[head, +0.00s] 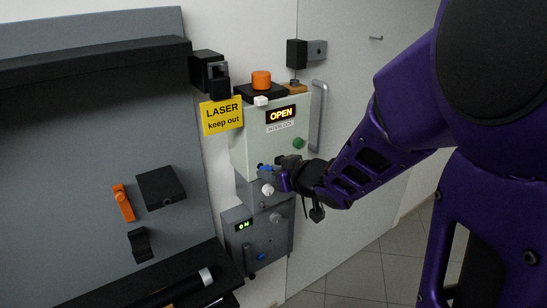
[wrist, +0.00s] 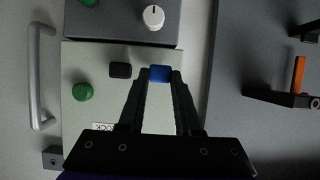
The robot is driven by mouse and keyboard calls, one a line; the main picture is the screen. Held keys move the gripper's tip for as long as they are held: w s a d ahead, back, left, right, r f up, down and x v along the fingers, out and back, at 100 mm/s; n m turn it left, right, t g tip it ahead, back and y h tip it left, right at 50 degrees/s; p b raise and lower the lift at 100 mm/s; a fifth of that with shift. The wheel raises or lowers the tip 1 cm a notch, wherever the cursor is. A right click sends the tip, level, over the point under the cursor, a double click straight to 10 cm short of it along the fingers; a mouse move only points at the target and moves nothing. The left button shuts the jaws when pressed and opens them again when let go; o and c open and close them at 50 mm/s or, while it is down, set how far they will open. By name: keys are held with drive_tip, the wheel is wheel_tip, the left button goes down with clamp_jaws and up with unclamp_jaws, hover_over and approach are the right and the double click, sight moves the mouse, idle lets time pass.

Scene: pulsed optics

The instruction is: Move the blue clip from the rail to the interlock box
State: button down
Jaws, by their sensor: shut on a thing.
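The interlock box (head: 245,145) is pale green, mounted on the wall, and its lit display reads OPEN. It also fills the middle of the wrist view (wrist: 110,110), upside down. My gripper (head: 272,172) is at the lower front of this box. In the wrist view its two dark fingers (wrist: 159,80) are shut on the blue clip (wrist: 160,73), at the box edge beside a black block (wrist: 120,70). In the head view only a small bit of the blue clip (head: 261,167) shows. I cannot tell whether the clip is seated in the box.
A green button (head: 298,143) is on the box front. Below are a grey box with a white knob (head: 267,190) and another with an ON display (head: 244,225). An orange clip (head: 124,203) and black holders are on the left panel. A door handle (head: 318,115) stands right.

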drive_tip(key=shift+w+a, duration=0.15)
drive_tip(key=shift+w, duration=0.05)
drive_tip(key=shift+w+a, duration=0.1)
drive_tip(key=shift+w, duration=0.1)
idle(0.3)
drive_tip(key=shift+w+a, duration=0.15)
drive_tip(key=shift+w, duration=0.05)
drive_tip(key=c, duration=0.5)
unclamp_jaws()
drive_tip(key=shift+r, duration=0.1)
